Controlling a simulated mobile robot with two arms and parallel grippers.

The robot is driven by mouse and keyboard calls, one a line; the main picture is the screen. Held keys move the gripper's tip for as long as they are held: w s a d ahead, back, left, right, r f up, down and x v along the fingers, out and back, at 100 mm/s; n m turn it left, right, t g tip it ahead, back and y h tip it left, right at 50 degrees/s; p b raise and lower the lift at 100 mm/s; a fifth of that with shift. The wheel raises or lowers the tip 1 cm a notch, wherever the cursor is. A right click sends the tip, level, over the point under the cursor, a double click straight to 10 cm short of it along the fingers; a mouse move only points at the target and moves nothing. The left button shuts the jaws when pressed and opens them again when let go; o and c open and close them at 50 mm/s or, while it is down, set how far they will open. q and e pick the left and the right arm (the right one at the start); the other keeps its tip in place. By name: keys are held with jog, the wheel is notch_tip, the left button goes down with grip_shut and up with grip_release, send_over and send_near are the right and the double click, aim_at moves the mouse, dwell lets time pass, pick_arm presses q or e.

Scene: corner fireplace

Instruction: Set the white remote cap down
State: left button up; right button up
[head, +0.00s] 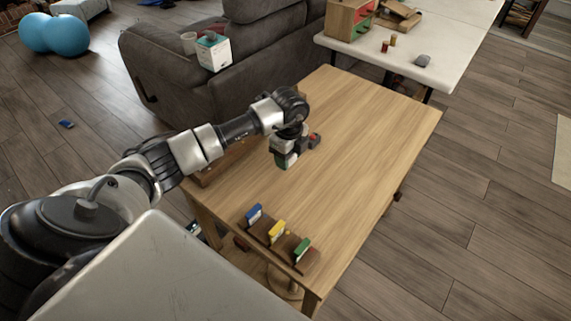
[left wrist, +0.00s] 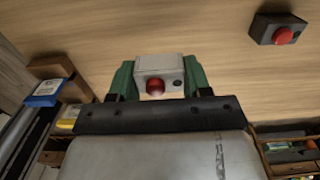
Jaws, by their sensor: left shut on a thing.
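My left gripper (head: 285,160) is over the wooden table (head: 350,120), pointing down. In the left wrist view its green fingers (left wrist: 155,80) are shut on the sides of a white cap (left wrist: 158,66) with a red button and a small dark spot on its face. In the head view the cap is mostly hidden by the gripper. I cannot tell whether it touches the tabletop. A dark box with a red button (left wrist: 278,32) sits apart on the table, beside the gripper; it also shows in the head view (head: 313,140). My right gripper is not in view.
A brown rack with blue, yellow and green pieces (head: 262,237) stands at the table's near edge. The table's right side is clear. A grey sofa (head: 165,85) and a white table (head: 455,60) stand beyond.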

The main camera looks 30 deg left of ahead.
pick_arm(q)
jog(key=shift+a+f, duration=0.45)
jog(key=shift+a, duration=0.25)
jog(key=shift+f, duration=2)
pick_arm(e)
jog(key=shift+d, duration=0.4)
pick_arm(q)
jog(key=shift+f, duration=0.1)
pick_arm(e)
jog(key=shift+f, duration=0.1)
pick_arm(q)
jog(key=o, duration=0.9)
jog(key=shift+c, duration=0.2)
